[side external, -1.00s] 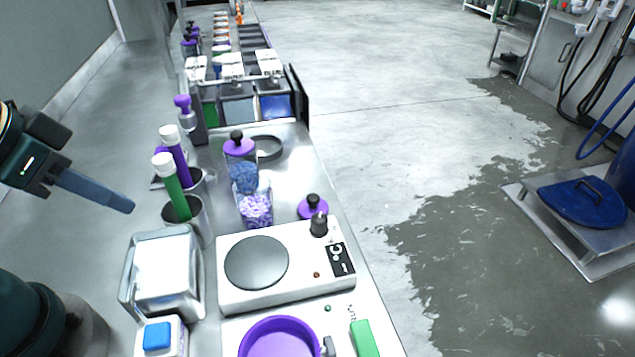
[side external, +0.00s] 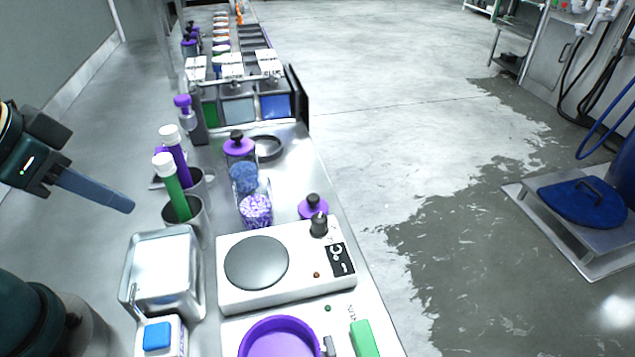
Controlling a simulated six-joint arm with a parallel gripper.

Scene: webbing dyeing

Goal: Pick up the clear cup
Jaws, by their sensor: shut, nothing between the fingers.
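A clear cup (side external: 256,207) holding purple and white bits stands upright on the metal bench, just behind the white hot plate. Its purple lid with a black knob (side external: 313,206) lies on the bench to its right. A second clear jar (side external: 243,177) with blue contents stands right behind the cup, under a purple lid (side external: 239,146). My gripper (side external: 128,206) is at the left, shut and empty, in the air apart from the cup. Tubes in metal holders stand between my gripper and the cup.
A green tube (side external: 173,190) and a purple tube (side external: 175,152) stand in metal holders left of the cup. The hot plate (side external: 285,290), a metal box (side external: 163,270) and a purple dish (side external: 279,340) fill the front. A dark ring (side external: 268,148) lies farther back.

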